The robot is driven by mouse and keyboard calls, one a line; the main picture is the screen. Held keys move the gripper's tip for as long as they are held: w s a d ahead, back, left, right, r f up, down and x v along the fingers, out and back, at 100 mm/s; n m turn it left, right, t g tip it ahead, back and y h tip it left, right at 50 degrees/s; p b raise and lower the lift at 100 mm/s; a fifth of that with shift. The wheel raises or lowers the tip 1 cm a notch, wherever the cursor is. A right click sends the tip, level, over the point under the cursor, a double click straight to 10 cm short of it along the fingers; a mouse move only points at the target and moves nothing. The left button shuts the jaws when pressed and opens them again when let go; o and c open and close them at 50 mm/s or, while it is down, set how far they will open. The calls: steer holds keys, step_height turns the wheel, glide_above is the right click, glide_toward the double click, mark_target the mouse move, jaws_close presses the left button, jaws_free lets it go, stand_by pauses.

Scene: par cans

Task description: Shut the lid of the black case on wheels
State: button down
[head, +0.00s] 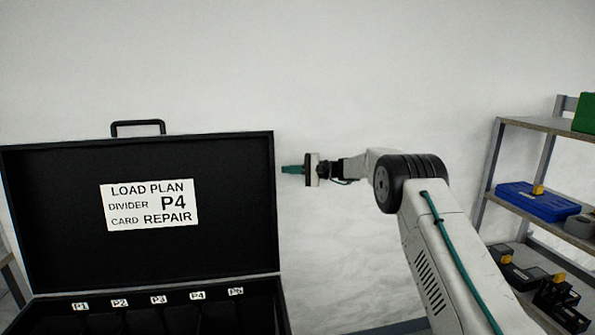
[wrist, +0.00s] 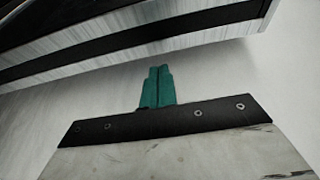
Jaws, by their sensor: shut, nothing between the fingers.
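The black case (head: 283,305) stands at the lower left of the head view, its wheels out of frame. Its lid (head: 60,190) is raised upright, with a handle (head: 138,128) on top and a white load plan label (head: 149,205) on the inner face. My gripper (head: 284,169) is shut and empty, its teal fingers by the lid's right edge near the upper corner. In the wrist view the shut fingers (wrist: 158,86) point at a dark, metal-edged part of the case (wrist: 150,45). I cannot tell whether they touch it.
Several labelled compartments, P1 (head: 80,306) among them, show along the open case. A metal shelf (head: 500,119) at the right holds a blue case (head: 535,203), a green box (head: 586,113) and dark items. A pale wall (head: 340,60) is behind.

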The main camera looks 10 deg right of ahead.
steer(key=shift+x, duration=2.35)
steer(key=shift+s+r, duration=0.1)
